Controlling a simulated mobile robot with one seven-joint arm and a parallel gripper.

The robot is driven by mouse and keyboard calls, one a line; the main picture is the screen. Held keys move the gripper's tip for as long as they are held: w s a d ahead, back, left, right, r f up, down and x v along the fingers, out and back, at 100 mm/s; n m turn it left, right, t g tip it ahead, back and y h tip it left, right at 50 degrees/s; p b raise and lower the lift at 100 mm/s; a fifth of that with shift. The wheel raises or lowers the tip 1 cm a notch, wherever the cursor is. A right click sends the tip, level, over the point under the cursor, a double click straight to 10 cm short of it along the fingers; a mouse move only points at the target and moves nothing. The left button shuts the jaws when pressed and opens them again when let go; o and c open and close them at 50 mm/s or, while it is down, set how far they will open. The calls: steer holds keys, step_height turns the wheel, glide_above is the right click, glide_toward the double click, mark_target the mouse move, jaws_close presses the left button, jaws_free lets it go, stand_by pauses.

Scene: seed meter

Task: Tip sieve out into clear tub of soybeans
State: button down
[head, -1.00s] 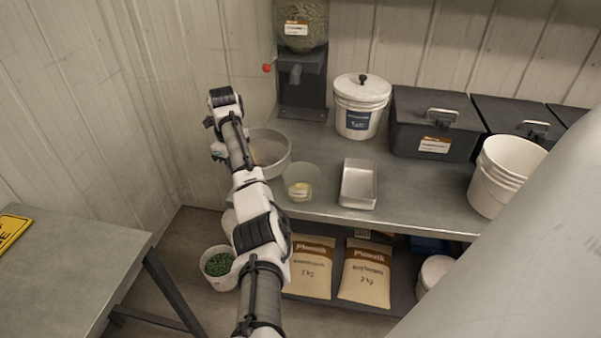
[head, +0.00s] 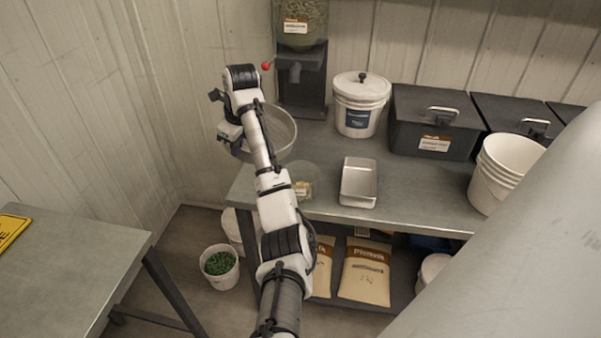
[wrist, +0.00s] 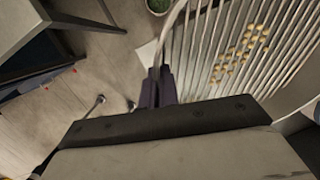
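The sieve (head: 285,130) is a round, pale metal pan behind my arm at the left end of the bench. In the wrist view its slotted floor (wrist: 215,45) shows at upper right, with several yellow beans (wrist: 240,55) lying on the slots. My gripper (wrist: 160,88) has its dark fingers closed together at the sieve's rim, holding it. The head view hides the fingertips behind my wrist. The clear tub (head: 305,172) stands on the bench in front of the sieve, at its lower right. It has a label and pale contents low inside, partly hidden by my arm.
A metal tray (head: 358,184) sits right of the tub. A seed dispenser (head: 302,80), a lidded white bucket (head: 360,105) and a black case (head: 432,120) stand behind. A bucket of green pellets (head: 219,266) is on the floor. Paper bags (head: 365,272) are on the lower shelf.

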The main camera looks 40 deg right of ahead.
steer(key=shift+s+d+r+t+y, duration=0.15)
steer(key=shift+s+r+t, duration=0.1)
steer(key=shift+s+t, duration=0.45)
steer(key=shift+s+d+r+t+y, duration=0.1)
steer(key=shift+s+d+r+t, duration=0.15)
steer(key=shift+s+t, duration=0.4)
steer(key=shift+s+d+r+t+y, duration=0.15)
steer(key=shift+s+r+t, duration=0.15)
steer(key=shift+s+t, duration=0.35)
steer(key=shift+s, duration=0.15)
steer(key=shift+s+r, duration=0.2)
steer(key=shift+s, duration=0.2)
steer(key=shift+s+d+r+t+y, duration=0.3)
steer(key=shift+s+r+t, duration=0.3)
steer(key=shift+t, duration=0.4)
steer(key=shift+s+f+t, duration=0.4)
steer(key=shift+s+t, duration=0.1)
steer(key=shift+t, duration=0.3)
steer(key=shift+s+d+r+t+y, duration=0.15)
steer(key=shift+s+r+t+y, duration=0.25)
steer(key=shift+t, duration=0.5)
